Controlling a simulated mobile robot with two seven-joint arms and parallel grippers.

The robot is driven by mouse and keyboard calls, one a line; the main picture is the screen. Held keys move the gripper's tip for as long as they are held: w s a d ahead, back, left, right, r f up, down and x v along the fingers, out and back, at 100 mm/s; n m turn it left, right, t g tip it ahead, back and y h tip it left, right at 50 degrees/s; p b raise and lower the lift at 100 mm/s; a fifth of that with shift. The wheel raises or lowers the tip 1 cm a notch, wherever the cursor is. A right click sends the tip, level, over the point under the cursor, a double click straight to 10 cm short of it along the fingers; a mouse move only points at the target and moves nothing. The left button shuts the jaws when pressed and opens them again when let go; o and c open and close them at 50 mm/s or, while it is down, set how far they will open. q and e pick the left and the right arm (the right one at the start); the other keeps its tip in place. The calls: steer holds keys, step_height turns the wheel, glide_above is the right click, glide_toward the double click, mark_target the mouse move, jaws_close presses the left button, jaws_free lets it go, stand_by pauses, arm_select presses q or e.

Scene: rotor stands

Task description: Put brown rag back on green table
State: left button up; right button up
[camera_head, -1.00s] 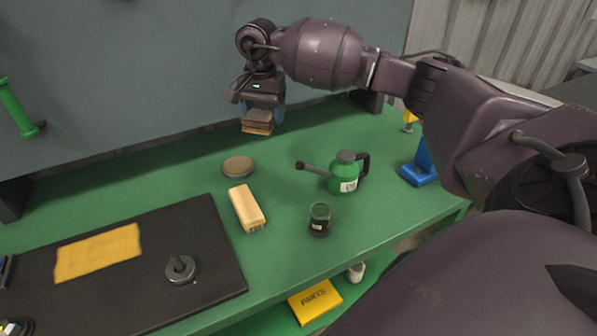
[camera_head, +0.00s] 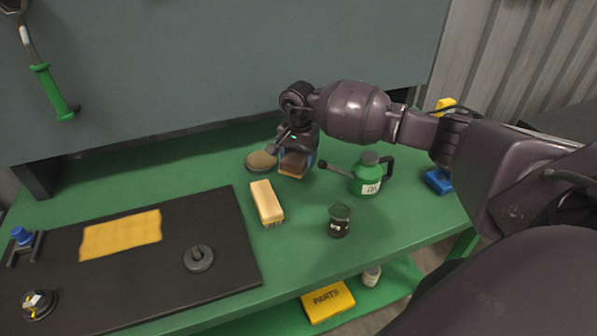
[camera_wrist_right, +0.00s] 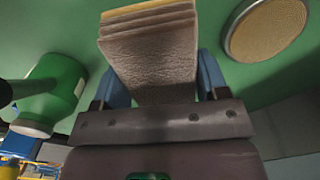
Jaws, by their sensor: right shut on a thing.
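The brown rag (camera_head: 293,165) is a folded, layered stack held low over the green table (camera_head: 200,172), between the round tin and the green oil can. My right gripper (camera_head: 297,152) is shut on it. In the right wrist view the rag (camera_wrist_right: 150,60) sticks out between the blue fingers of the gripper (camera_wrist_right: 155,90), its lighter layered edge outward. I cannot tell whether the rag touches the table. My left gripper is not in view.
A round tin (camera_head: 261,162) is close left of the rag and a green oil can (camera_head: 368,180) close right. A wooden-backed brush (camera_head: 267,202) and dark jar (camera_head: 339,220) stand in front. A black mat (camera_head: 225,235) with a yellow cloth (camera_head: 121,235) lies at left.

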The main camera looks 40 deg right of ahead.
step_height(320, 180, down, 5)
steer(key=shift+r, duration=0.1)
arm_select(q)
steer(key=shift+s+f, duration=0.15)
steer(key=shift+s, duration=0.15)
arm_select(e)
steer(key=shift+f, duration=0.35)
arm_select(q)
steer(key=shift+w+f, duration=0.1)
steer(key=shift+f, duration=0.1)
arm_select(e)
steer(key=shift+f, duration=0.2)
steer(key=o, duration=1)
steer(key=shift+c, duration=0.2)
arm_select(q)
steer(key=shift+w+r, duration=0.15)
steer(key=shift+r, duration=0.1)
arm_select(e)
steer(key=shift+r, duration=0.15)
